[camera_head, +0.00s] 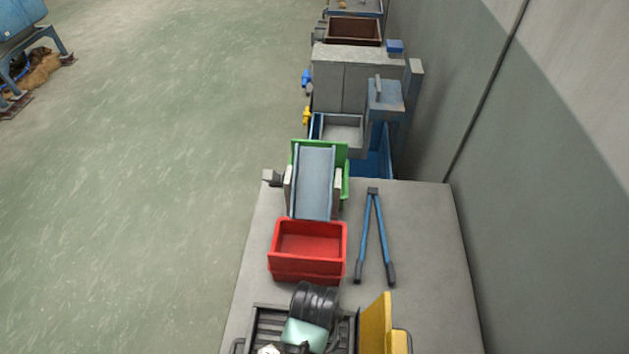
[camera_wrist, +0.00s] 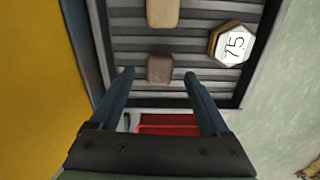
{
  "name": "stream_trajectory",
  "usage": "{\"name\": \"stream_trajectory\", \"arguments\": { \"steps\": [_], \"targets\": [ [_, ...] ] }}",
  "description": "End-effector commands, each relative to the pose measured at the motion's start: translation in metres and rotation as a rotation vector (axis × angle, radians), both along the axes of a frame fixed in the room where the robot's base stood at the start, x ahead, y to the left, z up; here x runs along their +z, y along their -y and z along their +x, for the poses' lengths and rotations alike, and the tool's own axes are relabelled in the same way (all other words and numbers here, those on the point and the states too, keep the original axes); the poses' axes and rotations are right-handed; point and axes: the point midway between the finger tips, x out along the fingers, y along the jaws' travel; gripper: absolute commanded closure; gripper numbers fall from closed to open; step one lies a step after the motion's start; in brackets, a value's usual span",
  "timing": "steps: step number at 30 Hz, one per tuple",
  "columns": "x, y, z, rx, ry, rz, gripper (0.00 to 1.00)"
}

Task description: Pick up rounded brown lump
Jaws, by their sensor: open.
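The rounded brown lump (camera_wrist: 160,68) lies on a dark ribbed tray (camera_wrist: 125,50) in the wrist view. It is a small, dull brown block with rounded corners. My gripper (camera_wrist: 159,75) is open, with one finger on each side of the lump in the picture. Gaps show between the lump and both fingers. I cannot tell how far the fingertips are above the tray. In the head view the tray (camera_head: 268,322) is at the bottom, partly covered by my arm, and the lump is hidden there.
A beige block (camera_wrist: 162,12) and a hexagonal piece marked 75 (camera_wrist: 231,45) lie on the tray. A yellow panel (camera_head: 376,325) stands beside it. A red bin (camera_head: 308,267), a blue-handled tool (camera_head: 363,240) and a green-sided chute (camera_head: 314,180) are farther along the table. A wall runs along the right.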

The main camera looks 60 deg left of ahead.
Motion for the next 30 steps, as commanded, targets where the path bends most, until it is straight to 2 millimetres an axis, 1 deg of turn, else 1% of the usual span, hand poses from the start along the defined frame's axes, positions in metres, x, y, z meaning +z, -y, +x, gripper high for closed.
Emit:
{"name": "stream_trajectory", "arguments": {
  "steps": [3,6,14,15,17,18,23,27,28,30],
  "targets": [
    [-0.015,0.000,-0.001,0.001,-0.003,-0.001,0.20],
    [-0.022,0.000,-0.001,0.000,-0.001,-0.001,0.20],
    [-0.026,0.000,-0.001,-0.001,0.001,0.001,0.20],
    [-0.026,0.000,-0.001,-0.001,0.001,0.001,0.24],
    [-0.025,0.000,-0.001,-0.001,0.001,0.001,0.34],
    [-0.025,0.000,-0.001,-0.001,0.001,0.001,0.42],
    [-0.025,0.000,-0.001,-0.001,0.001,0.001,0.70],
    [-0.025,0.000,-0.001,-0.001,0.001,0.001,0.96],
    [-0.025,0.000,-0.001,-0.001,0.001,0.001,1.00],
    [-0.025,0.000,0.000,-0.001,0.001,0.001,1.00]
  ]
}}
